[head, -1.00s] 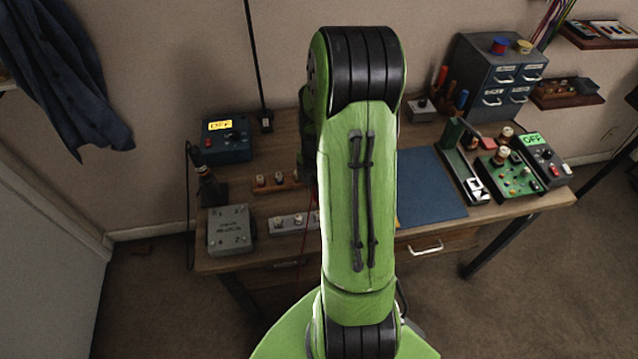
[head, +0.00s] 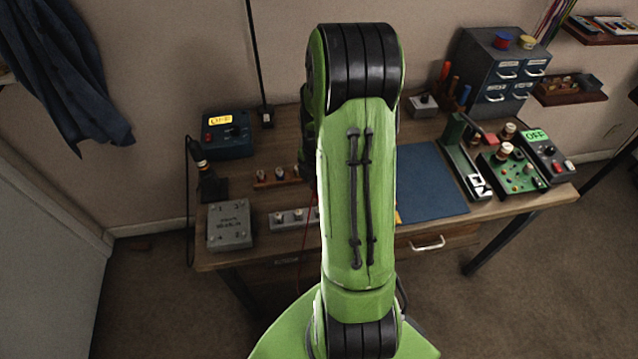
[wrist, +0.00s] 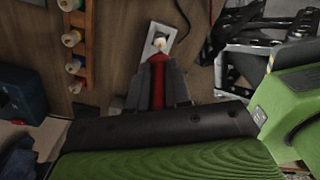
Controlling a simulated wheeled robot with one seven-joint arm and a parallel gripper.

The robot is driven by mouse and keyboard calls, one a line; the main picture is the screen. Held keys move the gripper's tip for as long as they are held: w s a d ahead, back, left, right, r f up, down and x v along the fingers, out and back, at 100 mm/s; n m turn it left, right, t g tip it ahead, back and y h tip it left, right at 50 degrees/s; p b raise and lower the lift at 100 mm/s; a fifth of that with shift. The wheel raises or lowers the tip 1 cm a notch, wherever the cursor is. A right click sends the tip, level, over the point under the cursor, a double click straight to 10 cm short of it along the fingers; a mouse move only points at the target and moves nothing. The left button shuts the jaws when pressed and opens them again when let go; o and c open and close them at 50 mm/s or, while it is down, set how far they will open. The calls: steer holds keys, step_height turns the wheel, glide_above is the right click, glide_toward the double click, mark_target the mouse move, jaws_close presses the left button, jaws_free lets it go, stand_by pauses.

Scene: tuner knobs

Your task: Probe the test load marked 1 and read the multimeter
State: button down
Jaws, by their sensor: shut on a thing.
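The grey test load box (head: 229,226) lies at the left front of the bench, with marks too small to read surely. A dark blue device (head: 228,136) at the back left has a yellow OFF display. A dark device (head: 549,156) at the right has a green OFF display. I cannot tell which is the multimeter. My gripper (wrist: 157,92) is shut on a red probe (wrist: 157,76) in the wrist view. The probe's front end is beside or over a small metal plate with a pale peg (wrist: 158,42); contact cannot be told. In the head view my arm hides the gripper.
A wooden rack with coloured knobs (wrist: 82,45) is left of the probe in the wrist view. A soldering iron stand (head: 208,184) is behind the grey box. A blue mat (head: 428,178) lies clear at mid-bench. A green circuit board (head: 513,172) sits at the right.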

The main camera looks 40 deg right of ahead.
steer(key=shift+f+b, duration=0.35)
steer(key=shift+b, duration=0.2)
stand_by(1.4)
steer(key=shift+r, duration=0.1)
step_height(320, 180, up, 5)
steer(key=p, duration=0.4)
stand_by(1.2)
